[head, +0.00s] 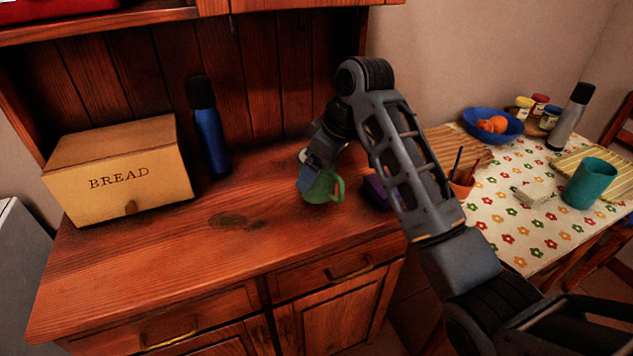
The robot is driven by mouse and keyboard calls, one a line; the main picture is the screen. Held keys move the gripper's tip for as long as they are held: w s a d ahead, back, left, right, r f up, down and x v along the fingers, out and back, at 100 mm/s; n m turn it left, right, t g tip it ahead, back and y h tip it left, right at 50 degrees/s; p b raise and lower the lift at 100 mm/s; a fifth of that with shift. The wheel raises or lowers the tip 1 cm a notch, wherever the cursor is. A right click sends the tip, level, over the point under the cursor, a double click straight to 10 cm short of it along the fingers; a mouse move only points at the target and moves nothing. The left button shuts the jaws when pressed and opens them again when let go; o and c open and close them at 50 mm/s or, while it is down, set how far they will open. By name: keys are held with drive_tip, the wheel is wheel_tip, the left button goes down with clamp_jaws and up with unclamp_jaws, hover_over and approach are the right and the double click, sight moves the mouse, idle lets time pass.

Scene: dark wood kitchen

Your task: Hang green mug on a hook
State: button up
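The green mug (323,190) stands on the wooden dresser top, right of its middle, with its handle on the right side. My gripper (306,178) reaches down over the mug's left side and overlaps its rim in the picture. The gripper hides part of the mug. Whether the fingers are apart or closed on the mug's wall does not show. A small dark hook (233,27) hangs under the upper cabinet, above and left of the mug.
A bread box (120,172) and a blue flask (207,135) stand left on the dresser. A purple object (376,190) lies right of the mug, partly behind my arm. A table with a blue bowl (480,120) is at right. The dresser's front middle is clear.

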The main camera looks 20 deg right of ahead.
drive_tip(key=s+d+r+p, duration=0.3)
drive_tip(key=s+d+r, duration=0.3)
drive_tip(key=s+d, duration=0.1)
drive_tip(key=shift+s+d+r, duration=0.2)
drive_tip(key=shift+d+r, duration=0.05)
drive_tip(key=shift+d, duration=0.6)
